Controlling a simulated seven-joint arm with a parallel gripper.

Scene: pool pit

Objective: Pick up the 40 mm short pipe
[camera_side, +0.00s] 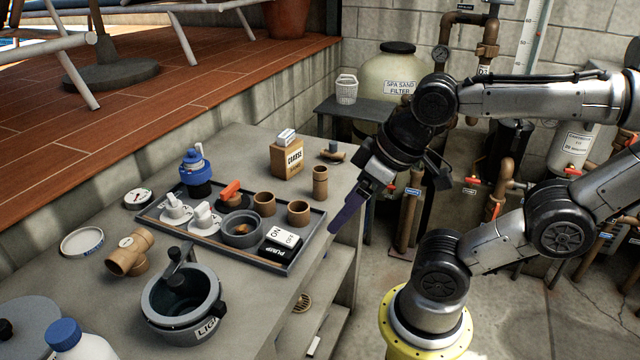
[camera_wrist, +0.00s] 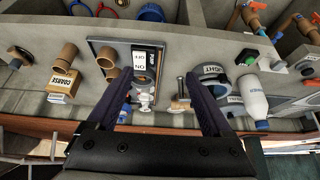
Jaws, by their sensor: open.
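A slim brown pipe piece (camera_side: 320,181) stands upright on the grey bench, right of the tray. Two wider, short brown pipe pieces stand in the tray, one at the back (camera_side: 264,203) and one nearer the front (camera_side: 298,212). No size marking is readable, so I cannot tell which is 40 mm. In the wrist view the slim piece (camera_wrist: 68,57) and the wider ones (camera_wrist: 107,57) are left of my fingers. My gripper (camera_wrist: 158,77) is open and empty. In the side view its purple finger hangs at the bench's right edge, right of the pipes.
The dark tray (camera_side: 215,252) also holds valves, a grey ring and an ON/OFF pump switch (camera_side: 281,240). A wooden COARSE box (camera_side: 287,160) stands behind the slim pipe.

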